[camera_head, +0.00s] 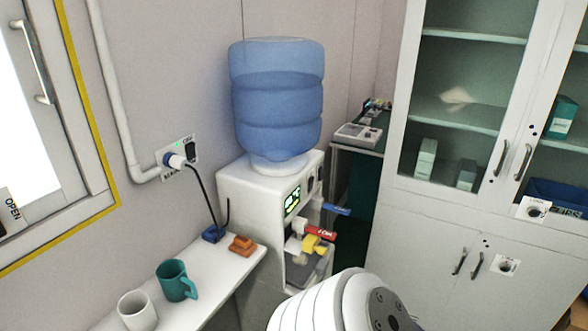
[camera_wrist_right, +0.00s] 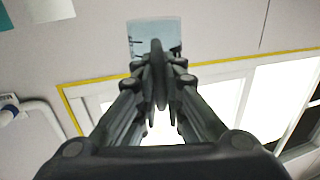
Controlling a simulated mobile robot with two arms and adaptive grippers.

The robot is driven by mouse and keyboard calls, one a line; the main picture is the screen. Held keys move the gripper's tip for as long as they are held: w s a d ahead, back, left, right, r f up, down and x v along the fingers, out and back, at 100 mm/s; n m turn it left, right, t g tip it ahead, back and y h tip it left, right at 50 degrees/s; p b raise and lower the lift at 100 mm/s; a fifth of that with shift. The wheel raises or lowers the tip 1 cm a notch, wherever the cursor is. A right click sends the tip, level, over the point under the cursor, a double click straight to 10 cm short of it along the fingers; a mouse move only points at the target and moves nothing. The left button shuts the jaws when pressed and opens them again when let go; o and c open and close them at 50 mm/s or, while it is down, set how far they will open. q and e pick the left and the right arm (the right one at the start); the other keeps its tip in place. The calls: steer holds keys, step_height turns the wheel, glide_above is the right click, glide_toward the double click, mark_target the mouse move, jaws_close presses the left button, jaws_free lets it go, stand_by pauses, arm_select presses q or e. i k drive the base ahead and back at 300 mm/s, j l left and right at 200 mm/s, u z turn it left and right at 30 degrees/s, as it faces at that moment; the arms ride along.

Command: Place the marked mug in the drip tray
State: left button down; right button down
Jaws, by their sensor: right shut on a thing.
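In the head view a teal mug (camera_head: 175,281) and a white mug (camera_head: 137,310) stand upright side by side on a white shelf (camera_head: 222,268). I cannot make out a mark on either. The water dispenser (camera_head: 240,196) stands to their right. The drip tray (camera_head: 308,270) is low in its front recess, partly hidden. My right gripper (camera_wrist_right: 157,72) is shut, with its fingers together in the right wrist view. What it grips I cannot make out. A pale bluish card-like panel (camera_wrist_right: 153,27) shows at its tips; I cannot tell whether it touches them. My left gripper is out of view.
Orange blocks (camera_head: 241,245) lie on the shelf near the dispenser. A black cable (camera_head: 203,205) runs down from a wall socket. A blue tap lever (camera_head: 336,208) and a red one (camera_head: 320,234) stick out of the dispenser. A glass-fronted cabinet (camera_head: 405,222) stands at right.

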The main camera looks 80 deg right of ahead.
mark_target(314, 256)
steer(key=z, duration=0.45)
steer(key=i+j+z, duration=0.1)
steer(key=z, duration=0.3)
steer(key=i+z, duration=0.1)
steer(key=z, duration=0.35)
